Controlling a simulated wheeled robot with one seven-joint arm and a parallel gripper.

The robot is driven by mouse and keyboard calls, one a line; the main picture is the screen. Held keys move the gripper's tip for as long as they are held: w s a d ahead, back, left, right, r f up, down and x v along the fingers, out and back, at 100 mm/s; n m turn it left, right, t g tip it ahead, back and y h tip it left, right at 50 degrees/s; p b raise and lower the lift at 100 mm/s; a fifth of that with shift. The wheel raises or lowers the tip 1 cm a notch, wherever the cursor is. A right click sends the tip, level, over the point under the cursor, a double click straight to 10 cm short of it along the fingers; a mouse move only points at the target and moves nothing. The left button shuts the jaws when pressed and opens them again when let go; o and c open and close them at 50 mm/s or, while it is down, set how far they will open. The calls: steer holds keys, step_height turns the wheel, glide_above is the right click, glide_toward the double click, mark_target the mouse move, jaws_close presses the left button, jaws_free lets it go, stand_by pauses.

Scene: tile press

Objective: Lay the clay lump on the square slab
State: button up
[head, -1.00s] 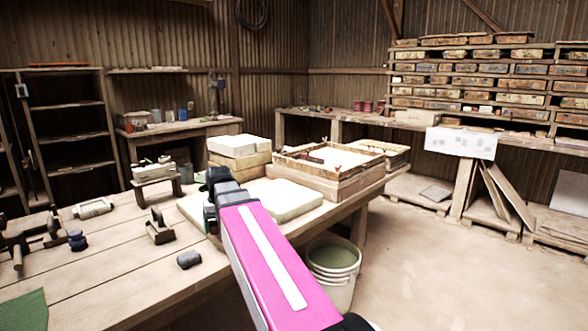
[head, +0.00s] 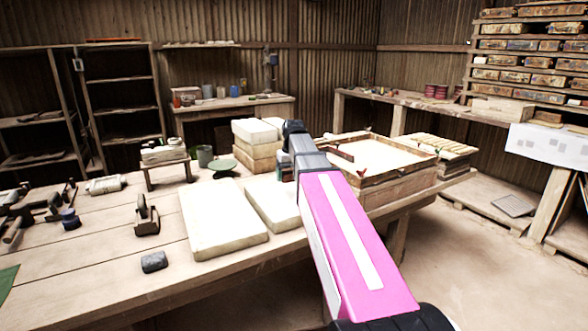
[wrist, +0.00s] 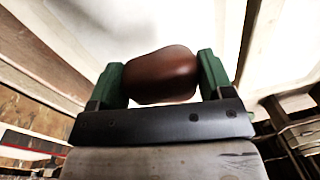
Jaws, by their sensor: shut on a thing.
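In the wrist view a smooth reddish-brown clay lump (wrist: 164,76) sits between the two green fingers of my gripper (wrist: 160,82), which is shut on it. In the head view my gripper (head: 290,130) is dark and its pink arm link hides part of the table; the lump does not show there. Two pale, flat slabs lie side by side on the wooden table, the left slab (head: 222,220) in full view and the right slab (head: 270,204) partly behind my arm. I cannot tell which one is the square slab. In the picture my gripper is above and right of both.
A stack of pale blocks (head: 255,155) stands behind the slabs. A wooden frame with a pale surface (head: 385,155) stands right of my arm.

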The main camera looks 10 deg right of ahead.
mark_target(289, 196)
steer(key=shift+w+d+r, duration=0.2)
steer(key=shift+w+r, duration=0.15)
steer(key=shift+w, duration=0.3)
steer(key=shift+w+d+r, duration=0.2)
steer(key=shift+w+r, duration=0.15)
steer(key=shift+w, duration=0.25)
steer(key=shift+n, duration=0.3)
steer(key=shift+f, duration=3.9)
steer(key=o, duration=1.1)
